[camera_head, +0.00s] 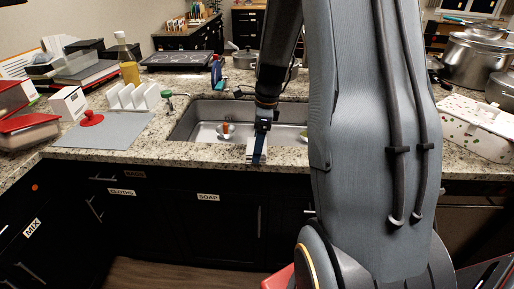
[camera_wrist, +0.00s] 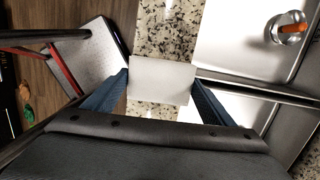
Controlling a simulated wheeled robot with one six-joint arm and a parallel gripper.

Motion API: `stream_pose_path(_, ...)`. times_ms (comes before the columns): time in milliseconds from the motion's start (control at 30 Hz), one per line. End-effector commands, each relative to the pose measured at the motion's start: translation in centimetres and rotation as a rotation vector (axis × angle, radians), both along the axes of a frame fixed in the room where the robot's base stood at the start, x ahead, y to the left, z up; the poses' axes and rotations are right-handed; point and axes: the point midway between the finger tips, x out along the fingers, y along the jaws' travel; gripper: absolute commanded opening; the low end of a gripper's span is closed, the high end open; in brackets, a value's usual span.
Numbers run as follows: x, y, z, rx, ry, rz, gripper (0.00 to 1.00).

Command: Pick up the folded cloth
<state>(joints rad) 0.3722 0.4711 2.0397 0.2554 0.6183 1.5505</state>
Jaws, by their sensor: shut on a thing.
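The folded cloth (camera_wrist: 161,80) is a pale grey-white flat rectangle, seen between my two blue fingers in the wrist view. My gripper (camera_wrist: 160,88) is shut on it, with one finger at its left edge and one at its right. In the head view, my gripper (camera_head: 258,155) points down at the front edge of the counter, just before the sink. Only a small pale part of the cloth (camera_head: 250,150) shows there, partly hidden by the gripper. I cannot tell whether the cloth touches the counter.
The steel sink (camera_head: 183,128) lies just behind my gripper. It holds a small bowl with an orange item (camera_wrist: 290,28). A grey mat (camera_head: 105,132), a white rack (camera_head: 134,97) and an oil bottle (camera_head: 128,65) stand left. A speckled box (camera_head: 470,125) is at right.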

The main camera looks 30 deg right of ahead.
Motion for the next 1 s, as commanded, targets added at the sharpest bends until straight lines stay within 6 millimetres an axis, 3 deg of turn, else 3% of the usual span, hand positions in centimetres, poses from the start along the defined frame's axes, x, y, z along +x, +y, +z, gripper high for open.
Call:
stream_pose_path(167,0.1,0.0,1.1,-0.001,-0.003,0.001,0.52)
stream_pose_path(600,0.1,0.0,8.7,-0.001,-0.003,0.001,0.52)
stream_pose_path(800,0.1,0.0,10.0,-0.001,-0.002,0.0,0.52)
stream_pose_path(1000,0.0,0.0,10.1,-0.001,-0.001,0.0,0.52)
